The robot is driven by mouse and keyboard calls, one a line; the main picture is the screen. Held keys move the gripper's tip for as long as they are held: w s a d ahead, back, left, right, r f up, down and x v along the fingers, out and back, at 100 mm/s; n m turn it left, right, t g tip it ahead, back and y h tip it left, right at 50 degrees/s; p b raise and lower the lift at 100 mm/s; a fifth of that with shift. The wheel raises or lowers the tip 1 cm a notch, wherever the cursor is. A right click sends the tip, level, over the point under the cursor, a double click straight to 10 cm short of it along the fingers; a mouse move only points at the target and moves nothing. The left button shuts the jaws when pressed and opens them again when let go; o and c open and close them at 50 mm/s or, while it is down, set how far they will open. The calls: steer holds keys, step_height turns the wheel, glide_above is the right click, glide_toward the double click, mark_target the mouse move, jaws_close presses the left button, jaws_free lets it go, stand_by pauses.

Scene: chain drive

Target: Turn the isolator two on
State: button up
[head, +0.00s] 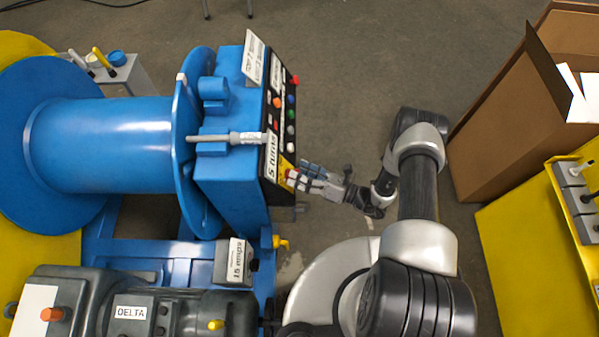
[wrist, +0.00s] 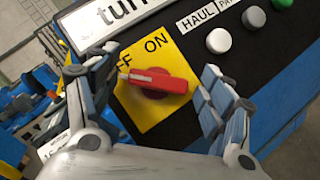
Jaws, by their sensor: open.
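A red rotary handle (wrist: 158,82) sits on a yellow plate (wrist: 150,118) marked ON and, partly covered, OFF. The handle lies nearly level in the wrist view, its white-marked end pointing left beside the OFF lettering. No isolator number is readable. My gripper (wrist: 160,68) is open, with one finger left of the handle and one right of it; I cannot tell whether either touches. In the head view the yellow plate (head: 286,166) is at the near end of the blue machine's control panel, with my gripper (head: 303,181) just to its right.
A white button (wrist: 218,41), a grey button (wrist: 254,17) and a green button (wrist: 282,3) sit beside the plate. A "5 turns" sign (head: 271,157) is close by. A cardboard box (head: 490,120) stands at the right; open floor (head: 350,90) lies between.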

steer(key=shift+w+a, duration=0.15)
steer(key=shift+a, duration=0.1)
steer(key=shift+c, duration=0.6)
steer(key=c, duration=0.9)
